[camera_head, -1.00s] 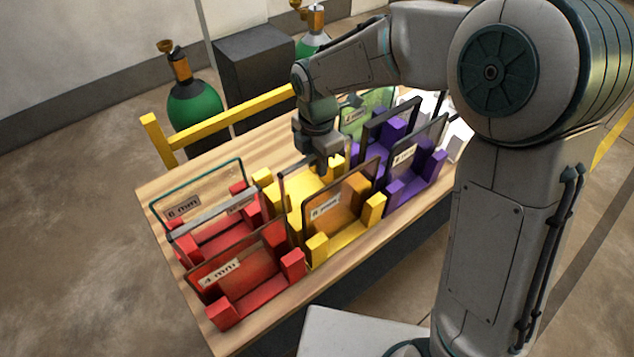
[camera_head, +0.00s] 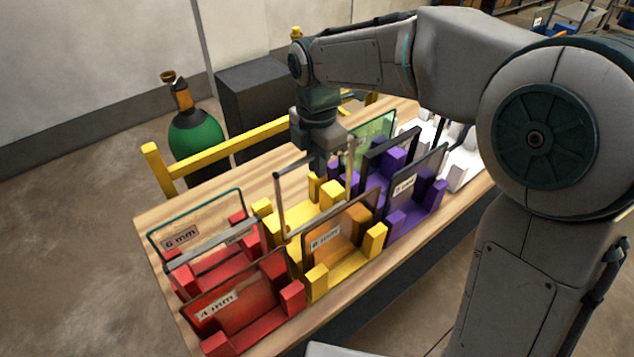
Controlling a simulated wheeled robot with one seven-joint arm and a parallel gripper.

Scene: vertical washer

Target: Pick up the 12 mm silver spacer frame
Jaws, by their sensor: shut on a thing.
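A thin grey-silver spacer frame (camera_head: 279,205) stands upright above the yellow rack (camera_head: 292,222), its top bar level with my gripper's fingers. My gripper (camera_head: 319,166) is shut on the frame's top bar and points down. No size label shows on this frame.
A glass pane labelled 8 mm (camera_head: 340,243) stands in front in the yellow rack. A red rack (camera_head: 262,322) with panes and another silver frame (camera_head: 212,251) is at left. A purple rack (camera_head: 430,197) with a black frame (camera_head: 375,165) is at right.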

